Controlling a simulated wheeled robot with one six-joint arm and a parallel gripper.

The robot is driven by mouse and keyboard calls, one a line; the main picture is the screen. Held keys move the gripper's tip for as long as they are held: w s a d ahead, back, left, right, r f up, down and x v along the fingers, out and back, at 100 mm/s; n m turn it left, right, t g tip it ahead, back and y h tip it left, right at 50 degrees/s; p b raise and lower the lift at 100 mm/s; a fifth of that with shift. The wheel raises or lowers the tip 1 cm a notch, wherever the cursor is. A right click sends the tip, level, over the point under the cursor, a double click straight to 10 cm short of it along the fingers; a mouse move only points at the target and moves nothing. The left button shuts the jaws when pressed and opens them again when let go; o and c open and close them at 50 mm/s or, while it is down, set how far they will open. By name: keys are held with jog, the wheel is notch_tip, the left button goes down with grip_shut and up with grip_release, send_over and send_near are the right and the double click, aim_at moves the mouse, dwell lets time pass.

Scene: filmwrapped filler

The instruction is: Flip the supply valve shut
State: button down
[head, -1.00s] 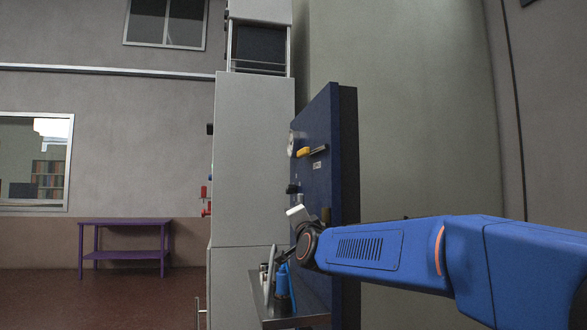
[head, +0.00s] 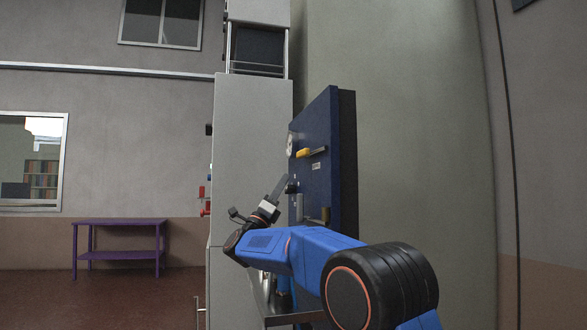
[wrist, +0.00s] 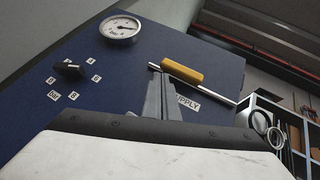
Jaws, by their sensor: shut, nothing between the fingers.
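The supply valve's yellow handle (head: 303,153) sticks out from the upper part of the dark blue panel (head: 318,125), beside a grey metal bar. In the wrist view the yellow handle (wrist: 183,71) lies along a metal rod, above a white label reading "SUPPLY" (wrist: 188,104). My gripper (head: 282,182) is in front of the panel, below and left of the handle, pointing up towards it. In the wrist view my gripper's fingers (wrist: 156,88) are together and empty. Their tips show just below the left end of the handle; whether they touch it I cannot tell.
A round gauge (wrist: 120,28) and a black knob (wrist: 68,67) ringed by small labels sit on the panel, left of the handle. A tall grey cabinet (head: 250,150) stands behind my gripper. A purple table (head: 118,223) stands far left. Shelving shows at right in the wrist view (wrist: 275,115).

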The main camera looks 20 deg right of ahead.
jog(key=s+a+f+m+g+h, duration=0.2)
jog(key=f+m+g, duration=0.3)
jog(key=m+g, duration=0.9)
jog(key=shift+a+f+g+h, duration=0.4)
jog(key=shift+a+g+h, duration=0.2)
jog(key=shift+h, duration=0.1)
